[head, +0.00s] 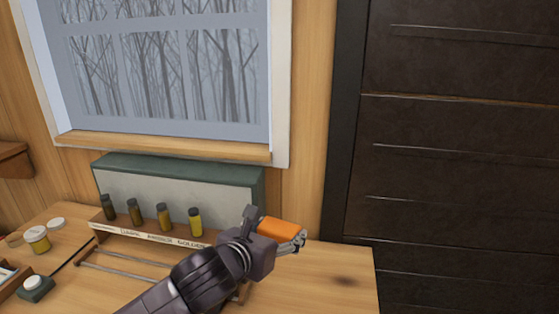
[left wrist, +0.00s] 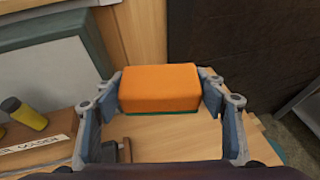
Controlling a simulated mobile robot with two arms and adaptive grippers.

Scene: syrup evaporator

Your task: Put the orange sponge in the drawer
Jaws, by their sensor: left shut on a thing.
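The orange sponge (head: 282,230) is a small block held by my left gripper (head: 278,232) above the right end of the wooden table. In the left wrist view, the sponge (left wrist: 160,87) sits between the two fingers of my left gripper (left wrist: 166,94), which are shut on it from both sides. A thin green layer shows along its lower edge. No open drawer shows in either view. My right gripper is not in view.
The wooden table (head: 340,282) has bare room at its right end. A labelled rack with several small bottles (head: 195,222) stands before a grey-green box (head: 180,184). A jar (head: 38,240) is at left. A dark panelled wall (head: 460,150) rises at right.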

